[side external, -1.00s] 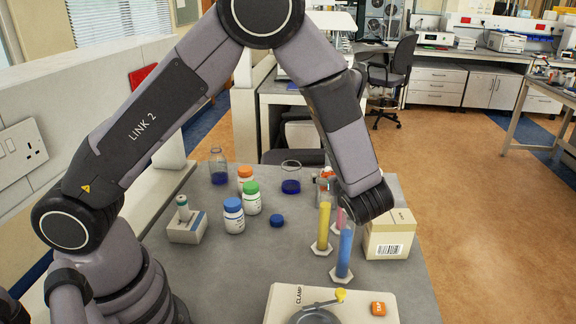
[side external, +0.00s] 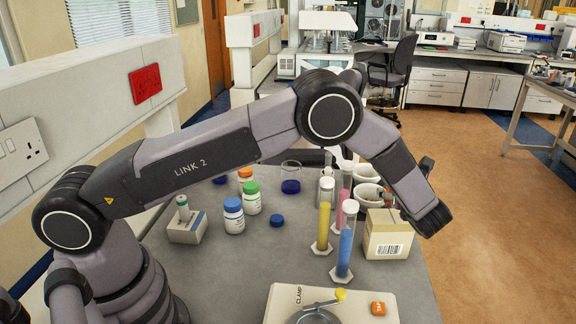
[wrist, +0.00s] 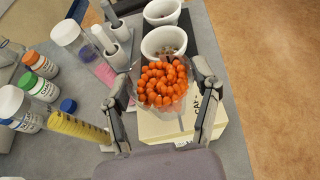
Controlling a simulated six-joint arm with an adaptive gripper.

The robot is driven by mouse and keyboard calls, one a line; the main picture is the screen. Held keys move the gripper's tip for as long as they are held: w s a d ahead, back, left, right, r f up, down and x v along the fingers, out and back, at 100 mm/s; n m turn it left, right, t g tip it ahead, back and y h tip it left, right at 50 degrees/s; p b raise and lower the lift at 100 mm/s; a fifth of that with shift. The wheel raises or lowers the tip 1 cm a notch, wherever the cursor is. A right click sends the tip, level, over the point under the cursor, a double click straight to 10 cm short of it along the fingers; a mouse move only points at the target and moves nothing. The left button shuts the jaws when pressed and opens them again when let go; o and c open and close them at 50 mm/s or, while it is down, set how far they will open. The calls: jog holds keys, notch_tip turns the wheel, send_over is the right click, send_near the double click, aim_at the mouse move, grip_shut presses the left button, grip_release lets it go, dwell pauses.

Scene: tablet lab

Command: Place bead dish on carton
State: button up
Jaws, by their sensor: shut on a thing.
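The bead dish (wrist: 163,84), a clear dish heaped with orange beads, is between the two fingers of my gripper (wrist: 167,80) in the wrist view. My gripper is shut on it. The carton (wrist: 182,124), cream-coloured with dark print, lies beneath the dish and is partly covered by it. In the side view the carton (side external: 389,242) stands on the bench, its barcode facing the camera. There my gripper and the dish are mostly hidden behind my arm, above the carton. I cannot tell whether the dish touches the carton top.
White bowls (side external: 369,195) stand close behind the carton. Capped cylinders with blue (side external: 345,250), yellow (side external: 324,226) and pink contents stand just left of it. Bottles with coloured caps (side external: 233,215) are farther left. A clamp device (side external: 285,303) is in front.

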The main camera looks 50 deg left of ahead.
jog(key=shift+w+f, duration=0.2)
jog(key=shift+f, duration=0.05)
jog(key=shift+w+f, duration=0.1)
jog(key=shift+f, duration=1.5)
jog(key=shift+f, duration=0.15)
jog(key=o, duration=1.2)
jog(key=shift+c, duration=0.2)
